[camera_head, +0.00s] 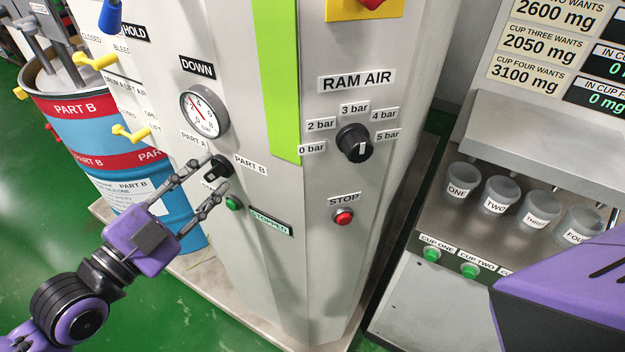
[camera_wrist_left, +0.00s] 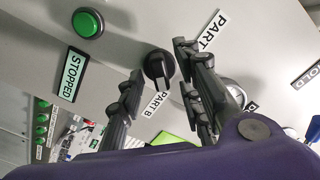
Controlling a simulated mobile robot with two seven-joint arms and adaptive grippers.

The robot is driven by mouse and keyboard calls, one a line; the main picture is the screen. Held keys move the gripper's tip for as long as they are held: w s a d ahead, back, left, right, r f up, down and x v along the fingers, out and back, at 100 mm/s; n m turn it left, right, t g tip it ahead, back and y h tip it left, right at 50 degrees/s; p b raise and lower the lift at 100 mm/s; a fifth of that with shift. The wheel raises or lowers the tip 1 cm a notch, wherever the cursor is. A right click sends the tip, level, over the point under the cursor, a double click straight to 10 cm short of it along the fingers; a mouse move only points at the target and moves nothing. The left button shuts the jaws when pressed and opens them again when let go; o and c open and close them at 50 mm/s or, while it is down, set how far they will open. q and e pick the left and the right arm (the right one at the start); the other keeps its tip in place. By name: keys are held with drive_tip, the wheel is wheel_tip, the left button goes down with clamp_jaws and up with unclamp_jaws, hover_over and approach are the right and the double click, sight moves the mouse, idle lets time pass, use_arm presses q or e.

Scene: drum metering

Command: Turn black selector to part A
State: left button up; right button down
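The black selector (camera_head: 216,168) is a round knob on the grey cabinet panel, with a PART A label (camera_head: 194,142) at its upper left and a PART B label (camera_head: 251,165) at its right. My left gripper (camera_head: 207,180) is in front of it with its fingers spread. In the left wrist view the selector (camera_wrist_left: 159,68) shows between the two open fingertips (camera_wrist_left: 160,62), and no contact is clear. A purple part of mine is at the lower right of the head view; my right gripper is not seen.
A green button (camera_head: 233,202) with a STOPPED label (camera_head: 270,222) is just below the selector, close to the lower finger. A pressure gauge (camera_head: 204,110) sits above. The RAM AIR knob (camera_head: 354,143) and red STOP button (camera_head: 344,217) are to the right.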

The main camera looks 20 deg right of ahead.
use_arm(q)
clamp_jaws()
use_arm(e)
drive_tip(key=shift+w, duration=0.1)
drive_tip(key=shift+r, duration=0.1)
use_arm(q)
drive_tip(key=n+p, duration=0.1)
drive_tip(key=n, duration=0.1)
drive_tip(key=shift+n, duration=0.4)
drive_tip(key=n, duration=0.2)
drive_tip(key=shift+n+p, duration=0.3)
drive_tip(key=shift+p, duration=0.05)
drive_tip(key=n, duration=0.2)
drive_tip(key=shift+n+p, duration=0.3)
drive_tip(key=shift+n, duration=0.1)
drive_tip(key=n, duration=0.3)
drive_tip(key=shift+n, duration=0.3)
drive_tip(key=n+p, duration=0.1)
drive_tip(key=n, duration=0.5)
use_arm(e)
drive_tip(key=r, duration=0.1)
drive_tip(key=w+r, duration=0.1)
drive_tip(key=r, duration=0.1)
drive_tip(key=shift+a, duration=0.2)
